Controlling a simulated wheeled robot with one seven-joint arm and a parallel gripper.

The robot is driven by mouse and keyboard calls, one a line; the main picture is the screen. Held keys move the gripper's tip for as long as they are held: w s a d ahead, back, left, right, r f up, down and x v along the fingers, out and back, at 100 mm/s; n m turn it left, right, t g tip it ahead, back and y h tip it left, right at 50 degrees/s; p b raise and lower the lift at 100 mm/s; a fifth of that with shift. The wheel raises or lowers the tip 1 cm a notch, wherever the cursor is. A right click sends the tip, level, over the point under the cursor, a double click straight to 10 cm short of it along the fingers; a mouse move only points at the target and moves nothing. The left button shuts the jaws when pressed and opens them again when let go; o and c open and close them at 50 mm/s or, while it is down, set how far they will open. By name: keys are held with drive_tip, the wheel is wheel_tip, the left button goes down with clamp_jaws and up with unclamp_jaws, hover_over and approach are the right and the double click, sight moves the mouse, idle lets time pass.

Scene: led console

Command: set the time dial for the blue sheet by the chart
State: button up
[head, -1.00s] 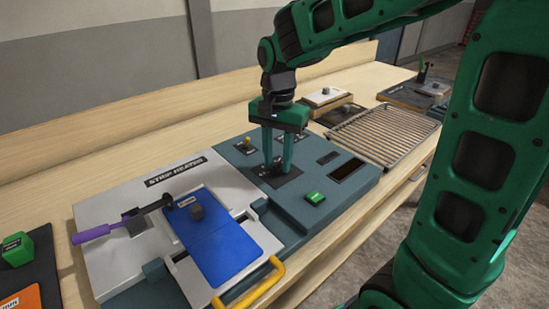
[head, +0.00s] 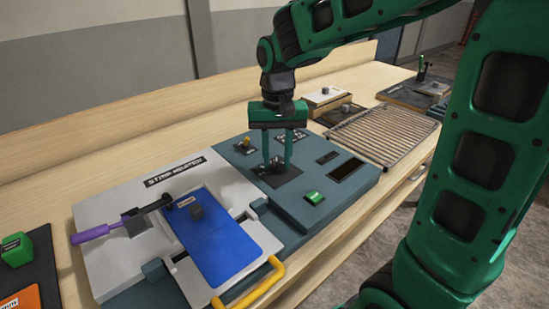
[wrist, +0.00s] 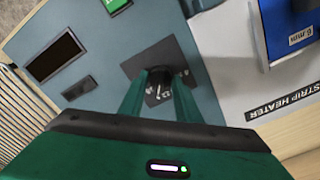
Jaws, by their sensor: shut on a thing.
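The time dial (wrist: 160,76) is a dark knob on a dark square plate (head: 288,183) with small white marks, on the teal console of the strip heater. My gripper (head: 278,165) points down over the plate and is shut on the dial; its fingers (wrist: 158,88) stand on both sides of the knob in the wrist view. The fingers hide part of the dial and its marks. The blue sheet (head: 222,245) lies on the grey heater bed to the left, with a small dark knob-like block on it. Its label reads 6 mm (wrist: 300,37) in the wrist view.
A dark display (head: 345,171) and a green button (head: 314,198) are right of the dial. A yellow-topped switch (head: 245,143) stands behind it. A purple-handled tool (head: 92,235), a yellow handle (head: 250,287) and a wire rack (head: 382,133) are nearby.

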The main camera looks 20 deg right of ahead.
sight(277, 161)
drive_tip(key=n, duration=1.1)
drive_tip(key=shift+r, duration=0.1)
drive_tip(key=shift+w+n, duration=0.1)
drive_tip(key=shift+n, duration=0.3)
drive_tip(key=o, duration=1.1)
drive_tip(key=shift+c, duration=0.2)
wheel_tip(277, 161, up, 11)
drive_tip(key=shift+f, duration=0.2)
